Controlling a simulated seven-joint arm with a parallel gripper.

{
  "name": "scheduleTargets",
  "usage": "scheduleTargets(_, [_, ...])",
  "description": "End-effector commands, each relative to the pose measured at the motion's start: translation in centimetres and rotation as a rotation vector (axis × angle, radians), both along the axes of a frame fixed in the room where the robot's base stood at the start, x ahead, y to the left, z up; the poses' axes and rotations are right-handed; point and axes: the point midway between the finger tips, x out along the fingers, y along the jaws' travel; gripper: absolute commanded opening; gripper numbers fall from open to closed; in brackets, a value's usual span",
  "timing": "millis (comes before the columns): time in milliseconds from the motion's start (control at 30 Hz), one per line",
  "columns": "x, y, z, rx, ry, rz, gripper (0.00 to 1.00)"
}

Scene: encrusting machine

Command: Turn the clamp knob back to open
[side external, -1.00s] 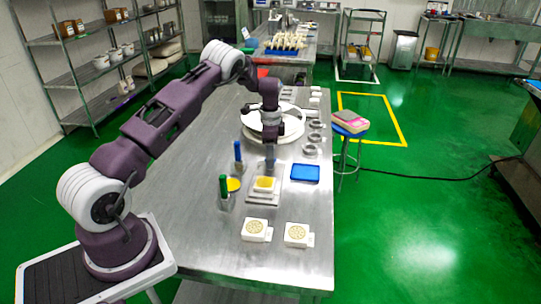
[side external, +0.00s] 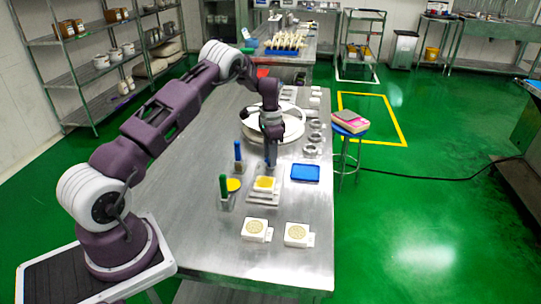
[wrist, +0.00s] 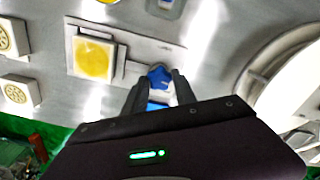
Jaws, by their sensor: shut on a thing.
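The clamp knob (wrist: 159,77) is a small blue lobed knob at the right end of a metal clamp fixture (wrist: 136,70). The fixture holds a white block with a yellow round face (wrist: 93,58); the block also shows in the side view (side external: 264,184). My gripper (wrist: 158,82) is shut on the knob, with one dark finger on each side of it. In the side view my gripper (side external: 270,160) points down at the far end of the fixture, and the knob is hidden there. The knob's turn angle cannot be told.
A blue tray (side external: 305,173) lies just right of the fixture. A blue-topped tool (side external: 238,152) and a green-topped one (side external: 223,186) stand to the left. Two white blocks with patterned faces (side external: 254,230) sit in front. A large round white dish (side external: 288,128) lies behind my gripper.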

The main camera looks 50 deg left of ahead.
Motion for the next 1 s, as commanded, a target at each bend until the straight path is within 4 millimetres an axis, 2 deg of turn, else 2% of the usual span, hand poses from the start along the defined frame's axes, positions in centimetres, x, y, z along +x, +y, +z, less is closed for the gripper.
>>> scheduleTargets(1000, [0.12,0.09,0.15,-0.001,-0.005,0.965,0.0])
